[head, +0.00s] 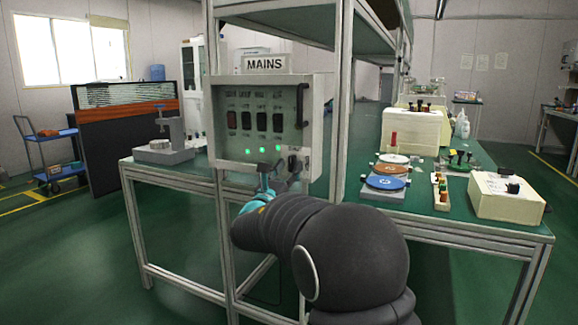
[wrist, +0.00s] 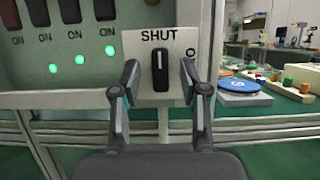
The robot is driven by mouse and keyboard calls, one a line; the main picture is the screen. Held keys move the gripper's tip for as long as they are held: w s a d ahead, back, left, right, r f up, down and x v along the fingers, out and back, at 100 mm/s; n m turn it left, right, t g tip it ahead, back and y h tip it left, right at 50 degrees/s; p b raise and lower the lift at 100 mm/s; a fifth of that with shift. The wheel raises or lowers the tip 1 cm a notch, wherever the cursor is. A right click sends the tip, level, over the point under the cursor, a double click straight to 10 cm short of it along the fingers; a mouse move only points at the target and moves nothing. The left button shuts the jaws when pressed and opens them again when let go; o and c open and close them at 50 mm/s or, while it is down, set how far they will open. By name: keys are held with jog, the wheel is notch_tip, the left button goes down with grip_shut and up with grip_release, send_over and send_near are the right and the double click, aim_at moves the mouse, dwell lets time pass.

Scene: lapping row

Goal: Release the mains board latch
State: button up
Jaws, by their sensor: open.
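The mains board (head: 222,115) is a pale cabinet under a MAINS sign in the head view, with a row of dark switches and three lit green lamps. In the wrist view, its latch (wrist: 160,70) is a black upright knob with a white line, on a white plate (wrist: 135,42). The line points up at the word SHUT; an O mark is at the right. My gripper (wrist: 160,80) is open, with one finger on each side of the knob and visible gaps. In the head view, my gripper (head: 279,176) is at the board's lower right, partly hiding the latch.
Metal frame posts (head: 343,100) stand just right of the board. A green bench (head: 420,205) at the right holds coloured discs (head: 385,183) and boxes (head: 507,196). A grey device (head: 165,155) stands on the bench left of the board. The board's dark handle (head: 301,105) is above the latch.

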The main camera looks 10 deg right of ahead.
jog(key=shift+w+d+r, duration=0.15)
jog(key=shift+w+d, duration=0.05)
jog(key=shift+w, duration=0.1)
jog(key=shift+c, duration=0.3)
